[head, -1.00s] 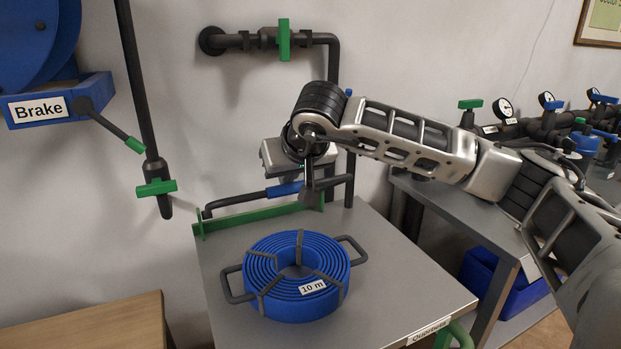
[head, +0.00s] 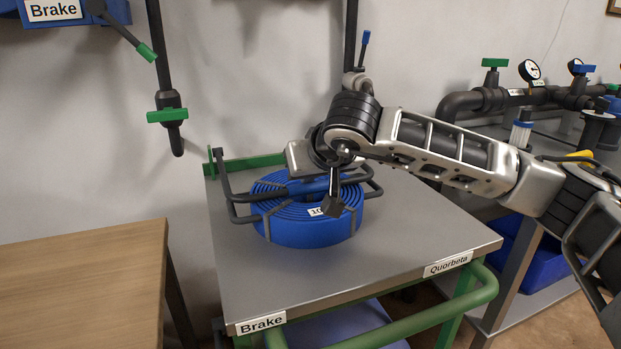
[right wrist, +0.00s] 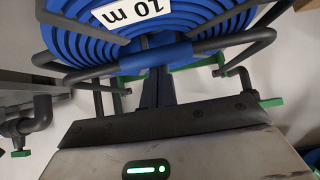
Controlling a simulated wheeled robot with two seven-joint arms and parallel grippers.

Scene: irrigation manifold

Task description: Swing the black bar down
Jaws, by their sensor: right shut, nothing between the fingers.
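The black bar (head: 357,179) has a blue sleeve (head: 308,188) at its middle. Its side arm rises from the green rail at the table's back, and the bar now lies over or just above the blue hose coil (head: 300,232). Whether it touches the coil I cannot tell. In the right wrist view the blue sleeve (right wrist: 155,58) crosses in front of the coil, which bears a "10 m" label. My right gripper (head: 334,207) is shut and empty, pointing down at the sleeve, its fingertips close against it. My left gripper is not in view.
The coil rests on the grey table (head: 290,285), with a green rail (head: 250,163) behind and labels "Brake" and "Quorbeta" in front. A wooden table (head: 80,275) stands at the left. Pipes with gauges (head: 530,70) stand at the right. The front of the grey table is clear.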

